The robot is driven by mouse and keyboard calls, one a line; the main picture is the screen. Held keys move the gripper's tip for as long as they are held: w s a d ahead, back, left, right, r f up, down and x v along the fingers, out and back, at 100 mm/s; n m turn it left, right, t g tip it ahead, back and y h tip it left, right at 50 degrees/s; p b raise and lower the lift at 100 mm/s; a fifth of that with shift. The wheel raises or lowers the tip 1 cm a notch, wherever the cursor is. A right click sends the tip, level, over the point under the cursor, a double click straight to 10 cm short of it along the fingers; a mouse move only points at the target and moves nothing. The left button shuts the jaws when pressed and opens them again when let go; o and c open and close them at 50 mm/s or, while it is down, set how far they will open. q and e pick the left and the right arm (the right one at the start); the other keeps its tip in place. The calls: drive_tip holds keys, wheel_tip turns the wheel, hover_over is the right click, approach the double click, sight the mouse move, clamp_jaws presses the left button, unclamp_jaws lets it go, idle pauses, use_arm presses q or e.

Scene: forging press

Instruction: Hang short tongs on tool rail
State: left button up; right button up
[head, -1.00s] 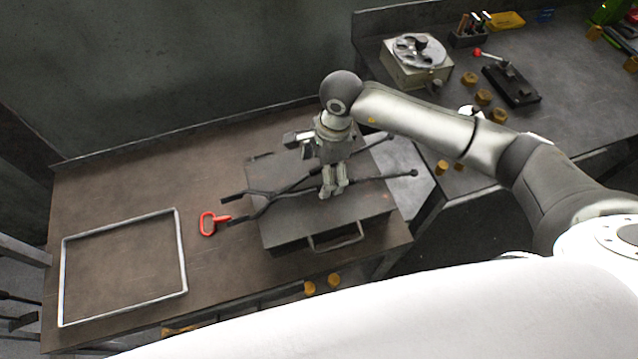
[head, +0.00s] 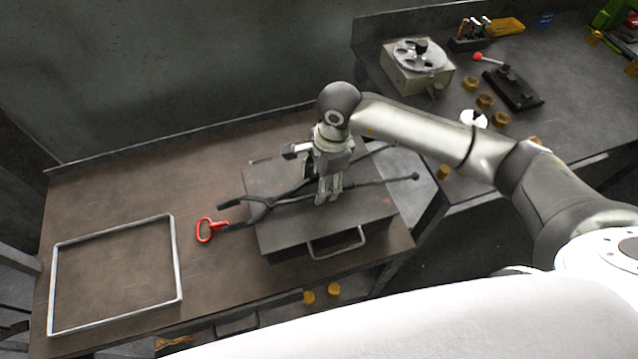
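The dark tongs (head: 290,199) lie over a flat grey metal box (head: 285,232) on the brown bench. Their jaw ends point left past the box edge, and their long handles spread to the right. My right gripper (head: 328,193) points down at the nearer handle, with its fingertips at the handle near the middle of the box. The fingers are close together; whether they are closed on the handle cannot be made out. My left gripper is out of view. I cannot pick out a tool rail.
A red-handled tool (head: 206,229) lies left of the box, close to the tongs' jaws. An empty metal frame (head: 178,262) lies on the bench's left part. A second bench (head: 575,95) at the right holds a dial device (head: 418,70), a lever tool and several brass-coloured nuts.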

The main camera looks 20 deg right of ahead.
drive_tip(key=shift+f, duration=0.2)
clamp_jaws()
drive_tip(key=shift+r, duration=0.1)
drive_tip(key=shift+w+r+p, duration=0.25)
drive_tip(key=shift+r+p, duration=0.15)
drive_tip(key=shift+r, duration=0.25)
drive_tip(key=shift+w+r+p, duration=0.2)
drive_tip(key=shift+r+p, duration=0.15)
drive_tip(key=shift+r, duration=0.3)
drive_tip(key=r, duration=0.1)
drive_tip(key=r+p, duration=0.1)
drive_tip(key=shift+s+r, duration=0.2)
drive_tip(key=shift+r, duration=0.2)
wheel_tip(320, 180, up, 5)
drive_tip(key=shift+f+p, duration=0.2)
drive_tip(key=shift+p, duration=0.85)
drive_tip(key=shift+f, duration=0.1)
